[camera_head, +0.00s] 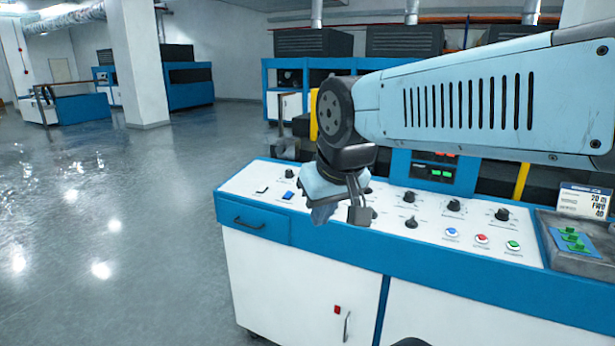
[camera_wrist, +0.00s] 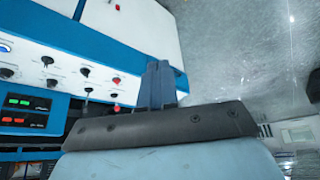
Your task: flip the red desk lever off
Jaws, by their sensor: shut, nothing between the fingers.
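My gripper (camera_head: 322,213) is shut and empty, pointing down over the left part of the white control panel (camera_head: 385,218). Its closed fingers (camera_wrist: 158,72) stand up in the middle of the wrist view. That view shows two small red pieces on the desk just left of the fingers, a rounded red one (camera_wrist: 117,80) and another red bit (camera_wrist: 117,108) close to the gripper's edge. I cannot tell which is the red lever. In the head view my gripper hides that part of the panel. Contact with the fingers cannot be made out.
Several black knobs (camera_head: 411,222) and a blue rocker (camera_head: 288,195) surround the gripper. Blue, red (camera_head: 482,239) and green buttons sit to the right, before a tray (camera_head: 573,262) with green pieces. A small red piece (camera_head: 337,310) is on the cabinet front. Open floor (camera_head: 110,220) lies left.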

